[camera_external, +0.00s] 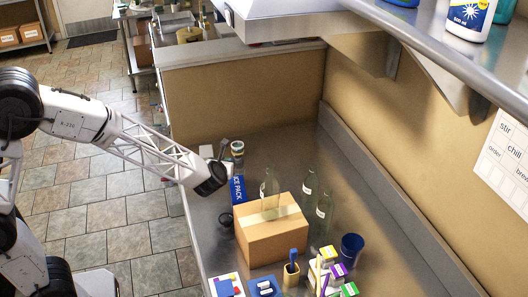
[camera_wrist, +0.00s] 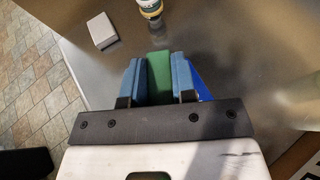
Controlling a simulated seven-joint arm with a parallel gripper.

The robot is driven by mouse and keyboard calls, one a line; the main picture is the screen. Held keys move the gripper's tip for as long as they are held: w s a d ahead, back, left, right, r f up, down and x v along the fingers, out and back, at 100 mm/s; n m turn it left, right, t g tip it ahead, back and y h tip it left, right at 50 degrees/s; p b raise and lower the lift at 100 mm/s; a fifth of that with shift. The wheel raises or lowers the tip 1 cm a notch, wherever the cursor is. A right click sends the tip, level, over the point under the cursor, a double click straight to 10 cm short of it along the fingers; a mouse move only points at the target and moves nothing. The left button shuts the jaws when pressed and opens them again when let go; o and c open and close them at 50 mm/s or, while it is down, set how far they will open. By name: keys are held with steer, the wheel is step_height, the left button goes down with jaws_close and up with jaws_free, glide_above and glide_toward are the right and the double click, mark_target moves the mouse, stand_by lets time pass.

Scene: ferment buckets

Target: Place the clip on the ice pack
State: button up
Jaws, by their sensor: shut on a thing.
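The ice pack (camera_external: 238,189) is a blue slab with white lettering on the metal counter, just right of my gripper in the external view. In the wrist view, a blue edge of it (camera_wrist: 200,82) shows beside my right finger. My gripper (camera_wrist: 158,78) has blue finger pads shut on a green piece, which I take to be the clip (camera_wrist: 159,75). In the external view the end of my arm (camera_external: 213,178) is over the left side of the counter. The fingers and clip are not clear there, so I cannot tell the height of the clip.
A white block (camera_wrist: 102,31) and a jar (camera_wrist: 150,10) stand beyond the fingers. More bottles, a blue cup (camera_external: 351,248) and small cartons stand to the right.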

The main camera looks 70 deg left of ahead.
steer(key=s+d+f+m+t+h, duration=0.2)
steer(key=s+d, duration=0.5)
steer(key=s, duration=0.4)
steer(key=shift+s+d+f+m, duration=0.2)
steer(key=shift+s+f+m, duration=0.1)
steer(key=shift+f, duration=0.35)
steer(key=shift+w, duration=0.15)
glide_above(238, 188)
steer(key=shift+a+f, duration=0.15)
steer(key=shift+f, duration=0.6)
steer(key=shift+f, duration=1.75)
steer(key=shift+f, duration=0.1)
steer(key=o, duration=0.9)
